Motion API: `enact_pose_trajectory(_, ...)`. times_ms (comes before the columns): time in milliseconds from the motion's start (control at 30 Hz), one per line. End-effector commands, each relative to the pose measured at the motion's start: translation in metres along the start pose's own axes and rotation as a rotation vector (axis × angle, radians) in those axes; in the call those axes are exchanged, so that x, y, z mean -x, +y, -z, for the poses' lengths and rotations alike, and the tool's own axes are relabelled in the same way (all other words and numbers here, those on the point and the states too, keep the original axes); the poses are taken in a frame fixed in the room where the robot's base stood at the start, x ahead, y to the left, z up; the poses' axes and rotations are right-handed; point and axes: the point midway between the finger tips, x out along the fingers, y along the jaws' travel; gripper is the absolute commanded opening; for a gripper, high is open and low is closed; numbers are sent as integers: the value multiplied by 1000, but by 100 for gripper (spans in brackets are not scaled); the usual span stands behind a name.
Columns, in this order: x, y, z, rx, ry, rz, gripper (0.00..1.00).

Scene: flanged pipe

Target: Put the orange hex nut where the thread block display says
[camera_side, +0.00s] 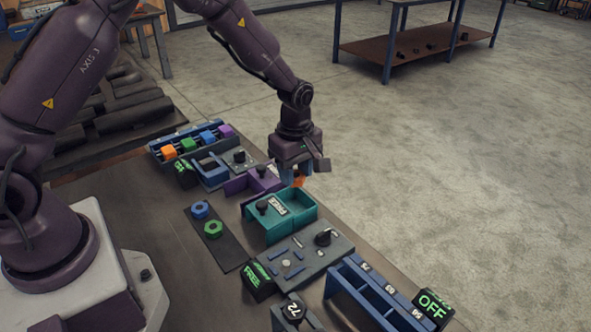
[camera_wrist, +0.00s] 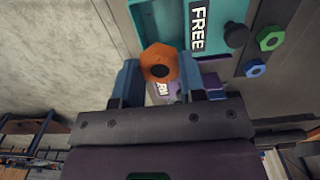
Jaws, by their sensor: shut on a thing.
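My gripper (camera_side: 294,172) is shut on the orange hex nut (camera_side: 299,181), above the far end of the teal box. In the wrist view the nut (camera_wrist: 159,62) sits between the two blue fingertips (camera_wrist: 159,78), its dark hole facing the camera. The teal box (camera_side: 283,226) has an open tray, a black knob and a white label reading FREE. A black display block (camera_side: 258,281) shows green FREE. Another black display (camera_side: 185,174) has green text too small to read. I cannot tell which display belongs to the thread block.
A blue nut (camera_side: 200,209) and a green nut (camera_side: 213,229) lie on a dark mat. A purple fixture (camera_side: 252,183) stands behind the teal box. A rack with coloured blocks (camera_side: 190,143) is farther back. A grey panel (camera_side: 303,258), a blue rack (camera_side: 372,295) and an OFF display (camera_side: 433,304) stand nearer.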

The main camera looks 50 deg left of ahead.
Motion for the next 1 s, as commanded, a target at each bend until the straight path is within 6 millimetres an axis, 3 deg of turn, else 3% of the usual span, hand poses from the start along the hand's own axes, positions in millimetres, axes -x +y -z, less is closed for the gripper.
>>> enact_pose_trajectory(533, -2, 0, 0, 1, 0, 0, 18)
enact_pose_trajectory(1000, -25, 0, 0, 1, 0, 1, 18)
